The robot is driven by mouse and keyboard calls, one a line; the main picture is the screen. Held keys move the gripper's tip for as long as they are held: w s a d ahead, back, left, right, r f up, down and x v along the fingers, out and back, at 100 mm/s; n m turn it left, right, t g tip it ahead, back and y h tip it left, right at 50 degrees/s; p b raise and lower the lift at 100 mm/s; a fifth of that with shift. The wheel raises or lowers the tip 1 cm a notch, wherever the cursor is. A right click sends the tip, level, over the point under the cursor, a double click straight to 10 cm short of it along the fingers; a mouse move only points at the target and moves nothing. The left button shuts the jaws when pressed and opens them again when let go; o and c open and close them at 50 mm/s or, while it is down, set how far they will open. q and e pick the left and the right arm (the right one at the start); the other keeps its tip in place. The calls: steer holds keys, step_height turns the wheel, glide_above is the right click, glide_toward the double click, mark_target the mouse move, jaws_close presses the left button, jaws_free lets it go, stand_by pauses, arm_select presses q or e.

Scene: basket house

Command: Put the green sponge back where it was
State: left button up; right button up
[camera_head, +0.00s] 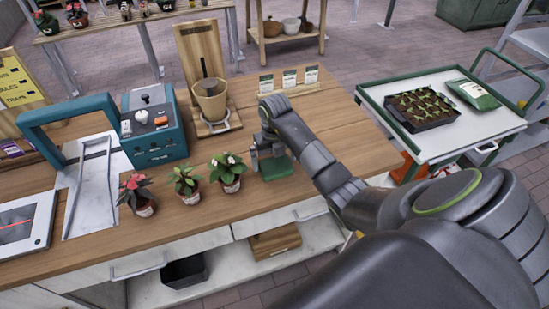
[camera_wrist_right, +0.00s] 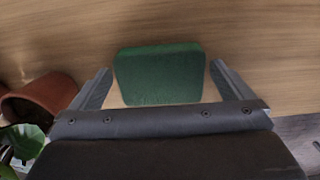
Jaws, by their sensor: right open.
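The green sponge (camera_head: 275,168) lies on the wooden table, to the right of the potted plants. In the right wrist view the sponge (camera_wrist_right: 158,75) lies flat on the wood, between and just beyond the two fingers. My right gripper (camera_head: 268,154) is over the sponge, and its arm hides part of the table behind it. In the wrist view the right gripper (camera_wrist_right: 158,88) is open, with a gap between each finger and the sponge. My left gripper is not in view.
Several small potted plants (camera_head: 185,185) stand left of the sponge. A pot on a wooden stand (camera_head: 212,100), a teal machine (camera_head: 155,130) and seed packets (camera_head: 290,80) are farther back. A white cart (camera_head: 375,95) with a seedling tray (camera_head: 422,108) stands right. The wood between the pots and packets is clear.

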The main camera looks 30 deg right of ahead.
mark_target(274, 161)
steer(key=shift+r, duration=0.6)
step_height(274, 161, up, 4)
steer(key=shift+f+b, duration=0.1)
steer(key=shift+b, duration=0.3)
step_height(274, 161, up, 7)
steer(key=p, duration=0.7)
steer(key=shift+r, duration=0.2)
